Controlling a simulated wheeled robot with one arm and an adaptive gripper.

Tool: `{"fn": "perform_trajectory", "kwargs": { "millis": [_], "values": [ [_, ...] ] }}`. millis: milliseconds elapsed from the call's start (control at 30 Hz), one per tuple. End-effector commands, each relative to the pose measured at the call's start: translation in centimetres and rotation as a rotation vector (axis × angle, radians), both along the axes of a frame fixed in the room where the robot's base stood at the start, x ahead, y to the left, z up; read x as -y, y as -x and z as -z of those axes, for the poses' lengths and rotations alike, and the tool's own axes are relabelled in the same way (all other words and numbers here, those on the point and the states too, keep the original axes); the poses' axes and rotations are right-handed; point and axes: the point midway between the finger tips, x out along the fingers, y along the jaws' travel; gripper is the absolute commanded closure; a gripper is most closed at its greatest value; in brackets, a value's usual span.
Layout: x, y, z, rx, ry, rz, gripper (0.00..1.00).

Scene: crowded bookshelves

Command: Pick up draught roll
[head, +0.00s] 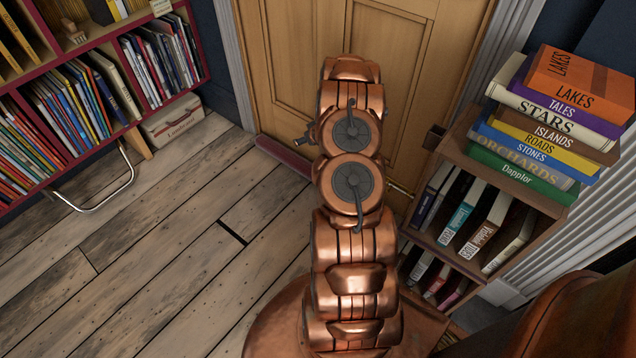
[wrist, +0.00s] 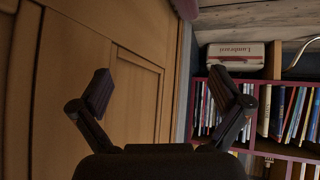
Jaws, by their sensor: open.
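The draught roll (head: 282,160) is a long, dull pinkish-red roll lying on the floor along the foot of the wooden door (head: 283,60). My arm covers its right part in the head view. In the wrist view, a small piece of pinkish roll (wrist: 187,8) shows at the top edge, beside the door's foot. My gripper (wrist: 161,88) is open and empty, its two dark fingers spread wide, well apart from the roll.
A red-edged bookcase (head: 75,60) stands at the left, with a pale case (head: 173,122) and a metal bar (head: 105,203) by its foot. A small bookshelf (head: 470,175) with a book stack (head: 545,125) stands right of the door. The plank floor (head: 150,235) between is clear.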

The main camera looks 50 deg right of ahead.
Motion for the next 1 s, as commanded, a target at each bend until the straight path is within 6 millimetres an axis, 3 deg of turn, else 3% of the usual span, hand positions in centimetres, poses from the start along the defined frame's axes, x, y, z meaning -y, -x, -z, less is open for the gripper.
{"fn": "perform_trajectory", "kwargs": {
  "millis": [33, 100, 400, 500, 600, 767, 1000],
  "values": [
    [0.6, 0.8, 3.4, 0.016, -0.007, 0.006, 0.0],
    [1.4, 1.4, 6.1, 0.047, -0.008, 0.007, 0.0],
    [3.3, 5.0, 17.1, 0.187, -0.019, 0.016, 0.0],
    [3.4, 6.2, 19.8, 0.224, -0.022, 0.018, 0.0],
    [3.5, 7.1, 21.5, 0.255, -0.023, 0.019, 0.0],
    [3.5, 7.7, 22.9, 0.283, -0.024, 0.019, 0.0],
    [3.7, 6.3, 24.1, 0.285, -0.027, 0.016, 0.0]
  ]
}}
